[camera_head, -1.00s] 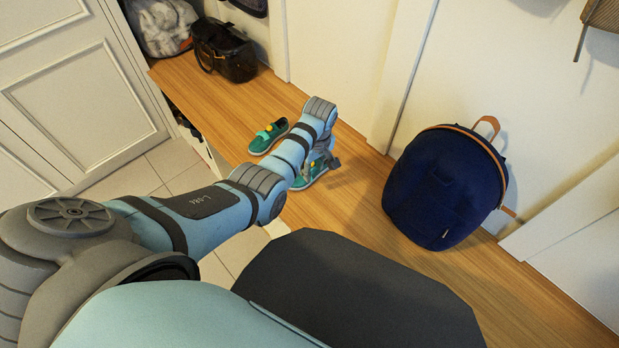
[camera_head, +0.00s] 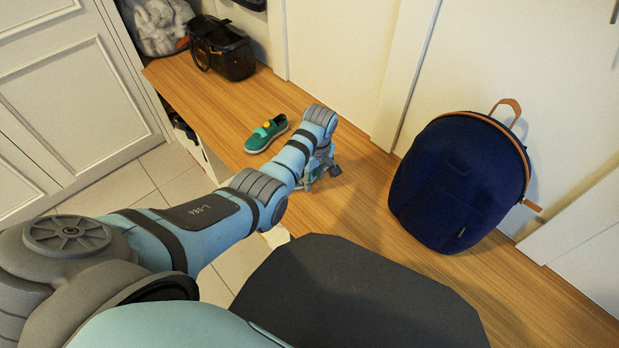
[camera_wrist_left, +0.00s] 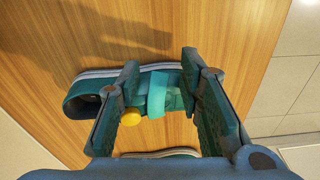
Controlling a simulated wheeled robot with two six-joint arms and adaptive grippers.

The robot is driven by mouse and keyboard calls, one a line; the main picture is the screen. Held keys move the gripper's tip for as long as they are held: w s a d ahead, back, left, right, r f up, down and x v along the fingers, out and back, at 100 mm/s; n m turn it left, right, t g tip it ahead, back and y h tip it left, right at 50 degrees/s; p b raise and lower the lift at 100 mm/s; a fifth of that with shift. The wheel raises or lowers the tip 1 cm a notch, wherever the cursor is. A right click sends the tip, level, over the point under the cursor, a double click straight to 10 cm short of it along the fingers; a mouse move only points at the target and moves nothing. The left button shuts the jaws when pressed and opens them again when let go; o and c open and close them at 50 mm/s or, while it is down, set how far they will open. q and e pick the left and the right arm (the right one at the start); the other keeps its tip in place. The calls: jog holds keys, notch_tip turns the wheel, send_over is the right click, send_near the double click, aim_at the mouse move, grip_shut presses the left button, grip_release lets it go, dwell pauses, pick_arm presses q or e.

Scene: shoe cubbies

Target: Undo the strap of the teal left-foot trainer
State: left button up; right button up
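One teal trainer (camera_head: 267,135) with a lighter strap and a yellow spot stands on the wooden bench in the head view. My left gripper (camera_head: 322,172) is low over the bench to its right, and my arm hides most of what is under it. In the left wrist view a teal trainer (camera_wrist_left: 90,92) lies beneath my left gripper (camera_wrist_left: 160,66). Its fingers are apart, either side of the light turquoise strap (camera_wrist_left: 172,92). A yellow knob (camera_wrist_left: 131,116) sits by the left finger. I cannot tell whether the fingers touch the strap, or which foot each trainer is for.
A navy backpack (camera_head: 455,185) stands right of the arm against the wall panels. A black handbag (camera_head: 222,50) and a clear bag (camera_head: 160,25) are at the bench's far end. Another shoe's edge (camera_wrist_left: 165,153) shows at the wrist view's bottom. The bench (camera_head: 365,205) between gripper and backpack is clear.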

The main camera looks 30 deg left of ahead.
pick_arm(q)
jog(key=shift+f, duration=0.15)
dwell(0.4)
jog(key=c, duration=0.6)
jog(key=shift+c, duration=0.2)
